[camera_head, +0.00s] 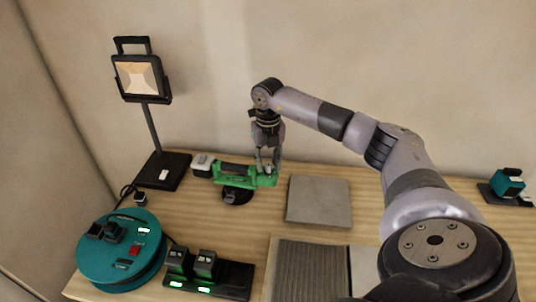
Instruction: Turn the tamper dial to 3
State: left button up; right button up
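The green tamper (232,173) lies on the wooden table near the back wall, left of the grey tile. It has a white block at its left end and a round black part below. My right gripper (267,167) points down at the tamper's right end, with its fingertips at or just above the green body. The fingers look close together, but whether they are shut on anything is too small to tell. The dial and its numbers cannot be made out. My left gripper is not in view.
A grey tile (319,201) lies right of the tamper; a ribbed grey panel (310,271) is at the front. A work lamp (151,125) stands at left. A teal cable reel (121,250) and a battery charger (233,279) are front left. A teal device (507,184) sits far right.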

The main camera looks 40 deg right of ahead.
aim_at(268, 165)
notch_tip(268, 165, up, 12)
dwell(0.4)
jog(key=shift+a+f, duration=0.1)
jog(key=shift+f, duration=0.05)
dwell(0.4)
